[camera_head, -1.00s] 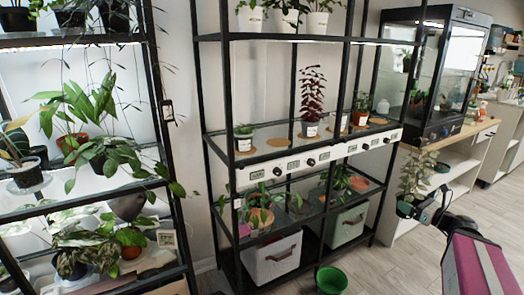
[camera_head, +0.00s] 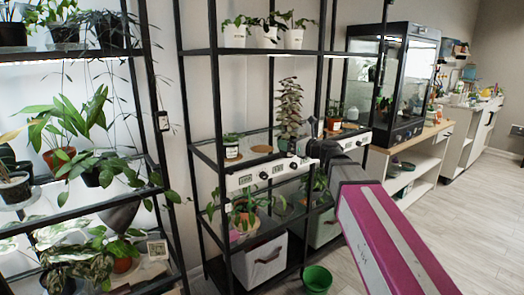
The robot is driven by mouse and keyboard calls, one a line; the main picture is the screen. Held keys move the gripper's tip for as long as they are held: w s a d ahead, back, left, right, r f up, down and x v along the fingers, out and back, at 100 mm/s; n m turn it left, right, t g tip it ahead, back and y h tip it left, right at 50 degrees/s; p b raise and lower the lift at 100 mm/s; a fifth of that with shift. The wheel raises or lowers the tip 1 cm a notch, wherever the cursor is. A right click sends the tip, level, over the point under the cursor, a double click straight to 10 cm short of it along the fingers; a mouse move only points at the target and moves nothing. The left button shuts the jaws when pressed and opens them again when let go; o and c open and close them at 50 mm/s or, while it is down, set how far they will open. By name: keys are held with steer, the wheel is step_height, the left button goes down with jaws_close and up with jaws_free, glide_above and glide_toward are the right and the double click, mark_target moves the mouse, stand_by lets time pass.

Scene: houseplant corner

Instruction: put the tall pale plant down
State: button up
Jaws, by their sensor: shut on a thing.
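The tall pale plant (camera_head: 289,105) stands upright at the middle shelf of the centre rack, with grey-green to pinkish leaves. Its pot is largely hidden. My gripper (camera_head: 300,140) is at the plant's base, shut on its pot, and my arm reaches in from the lower right. The fingertips are small and dark, hard to make out. I cannot tell whether the pot touches the shelf (camera_head: 210,151) or hangs just above it. The dark red plant seen there earlier is hidden behind the pale one.
A small potted plant (camera_head: 231,146) stands left on the shelf, with a bare round cork mat (camera_head: 263,149) beside it. A red-leaved plant (camera_head: 334,118) stands to the right. Black rack posts (camera_head: 217,100) flank the spot. A green bucket (camera_head: 317,280) is on the floor.

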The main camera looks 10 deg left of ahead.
steer(key=s+a+r, duration=0.3)
steer(key=a+r, duration=0.7)
steer(key=a, duration=0.2)
steer(key=shift+g, duration=0.3)
steer(key=shift+w+a+f, duration=0.15)
steer(key=shift+w+f, duration=5.3)
steer(key=shift+w, duration=0.1)
steer(key=shift+f, duration=0.15)
steer(key=o, duration=0.8)
steer(key=shift+c, duration=0.2)
